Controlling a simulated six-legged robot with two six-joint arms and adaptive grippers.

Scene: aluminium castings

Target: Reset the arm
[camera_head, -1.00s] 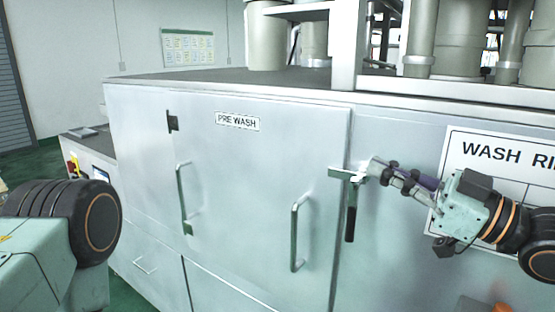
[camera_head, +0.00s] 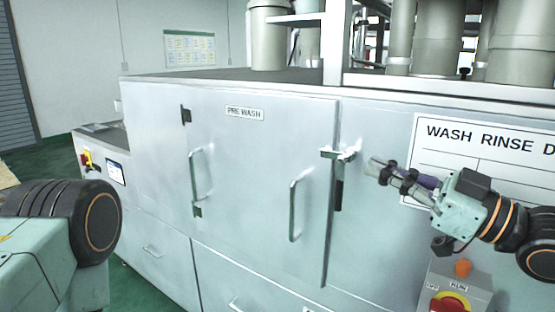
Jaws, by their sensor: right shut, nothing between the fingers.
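My right gripper (camera_head: 372,167) comes in from the right, with its fingers pointing left. It is shut and empty, a little to the right of the door latch (camera_head: 339,178) and apart from it in the picture. The latch has a light cross piece and a dark handle hanging down. The PRE WASH door (camera_head: 255,180) beside it looks closed, with a vertical handle (camera_head: 294,210). My left arm (camera_head: 70,225) shows only as a thick dark joint and a pale green link at the lower left; its gripper is out of view.
The washing machine's grey front fills most of the view. A WASH RINSE sign (camera_head: 490,150) is behind my right arm. A control box (camera_head: 458,285) with a red and yellow knob stands at the lower right. Green floor (camera_head: 140,285) shows at the lower left.

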